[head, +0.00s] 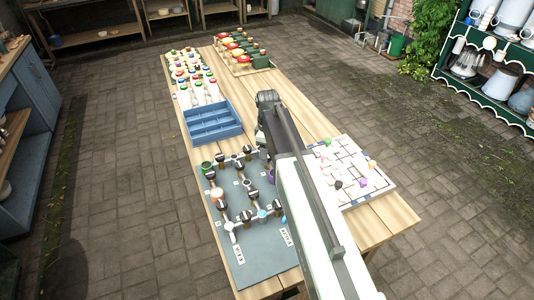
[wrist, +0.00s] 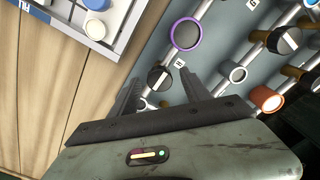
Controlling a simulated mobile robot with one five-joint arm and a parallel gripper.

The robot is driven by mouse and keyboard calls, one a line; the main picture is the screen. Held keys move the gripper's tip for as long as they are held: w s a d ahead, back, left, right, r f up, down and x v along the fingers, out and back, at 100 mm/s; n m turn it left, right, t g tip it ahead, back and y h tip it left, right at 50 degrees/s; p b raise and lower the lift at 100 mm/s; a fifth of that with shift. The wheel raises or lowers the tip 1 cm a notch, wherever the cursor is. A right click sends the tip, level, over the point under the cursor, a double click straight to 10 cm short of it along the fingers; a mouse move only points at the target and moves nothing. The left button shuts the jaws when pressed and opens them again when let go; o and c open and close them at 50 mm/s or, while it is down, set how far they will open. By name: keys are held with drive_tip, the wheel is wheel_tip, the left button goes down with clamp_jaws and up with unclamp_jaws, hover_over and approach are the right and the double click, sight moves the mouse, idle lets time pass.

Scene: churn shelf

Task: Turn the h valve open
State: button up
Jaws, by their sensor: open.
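The grey valve board (head: 225,222) lies on the table's near left in the head view, with light pipes and several black-handled valves. In the wrist view my gripper (wrist: 160,76) is open, its two fingers pointing at the board. A round black knob with a light stripe (wrist: 160,78) shows between the fingertips; I cannot tell if they touch it. A small white letter label (wrist: 180,63) lies beside a purple-ringed port (wrist: 187,34). Another black knob (wrist: 284,40) is at the upper right. The letters are too small to tell which valve is h. My arm hides part of the board in the head view.
A white board with a maze of lines and coloured pieces (head: 350,172) lies right of the valve board. A blue compartment tray (head: 212,122) stands behind it. Racks of coloured-topped items (head: 193,78) and red-topped items (head: 240,50) fill the table's far end.

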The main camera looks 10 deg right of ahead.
wheel_tip(320, 180, up, 8)
drive_tip(key=p, duration=0.7)
drive_tip(key=shift+f, duration=0.25)
drive_tip(key=shift+f, duration=0.15)
drive_tip(key=shift+m, duration=0.5)
drive_tip(key=s+f+b, duration=0.1)
drive_tip(key=s, duration=0.1)
drive_tip(key=s+f+b, duration=0.1)
drive_tip(key=s, duration=0.1)
drive_tip(key=s+f+b, duration=0.1)
drive_tip(key=s, duration=0.1)
drive_tip(key=shift+s+a, duration=0.1)
drive_tip(key=shift+s, duration=0.25)
drive_tip(key=s+m+b, duration=0.1)
drive_tip(key=s+m, duration=0.8)
drive_tip(key=m, duration=0.1)
drive_tip(key=shift+s+f, duration=0.35)
drive_tip(key=shift+s, duration=0.05)
